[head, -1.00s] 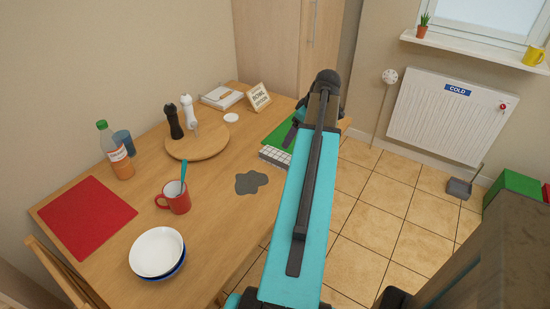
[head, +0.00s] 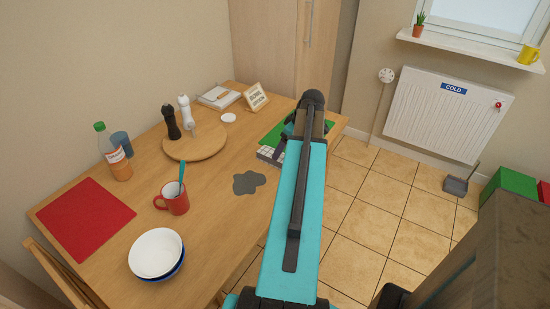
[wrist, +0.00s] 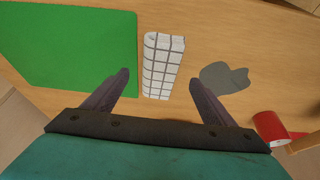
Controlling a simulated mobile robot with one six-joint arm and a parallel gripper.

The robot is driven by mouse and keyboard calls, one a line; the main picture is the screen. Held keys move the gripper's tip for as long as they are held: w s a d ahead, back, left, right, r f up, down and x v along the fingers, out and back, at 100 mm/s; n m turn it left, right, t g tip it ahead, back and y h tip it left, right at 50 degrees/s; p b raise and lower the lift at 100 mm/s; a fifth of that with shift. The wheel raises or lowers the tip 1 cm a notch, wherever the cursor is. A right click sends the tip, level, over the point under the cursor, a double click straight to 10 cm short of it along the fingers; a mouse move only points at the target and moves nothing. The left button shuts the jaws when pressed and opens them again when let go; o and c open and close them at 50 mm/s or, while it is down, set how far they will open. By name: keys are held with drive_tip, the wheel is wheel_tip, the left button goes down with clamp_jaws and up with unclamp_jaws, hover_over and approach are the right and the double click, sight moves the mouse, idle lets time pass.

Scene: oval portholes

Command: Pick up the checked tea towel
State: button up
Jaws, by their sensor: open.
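The checked tea towel (wrist: 162,66) is white with dark grid lines and lies folded on the wooden table. In the wrist view it is beside a green mat and ahead of and between my two open fingers. My gripper (wrist: 163,88) is open and empty, with one finger on each side of the towel's near end. Whether the fingertips are level with the towel is hard to tell. In the head view a small part of the towel (head: 268,155) shows beside my arm; the rest is hidden behind the arm.
A green mat (wrist: 68,50) lies left of the towel, and a grey patch (wrist: 225,77) lies to its right. A red mug (head: 174,199), stacked bowls (head: 156,252) and a round board (head: 194,143) with two mills stand elsewhere on the table (head: 215,225).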

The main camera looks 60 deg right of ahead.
drive_tip(key=shift+w+f, duration=0.2)
drive_tip(key=shift+f, duration=0.35)
drive_tip(key=shift+w+f, duration=0.1)
drive_tip(key=shift+p+x, duration=0.85)
drive_tip(key=shift+x, duration=1.65)
drive_tip(key=shift+c, duration=0.3)
drive_tip(key=c, duration=1.1)
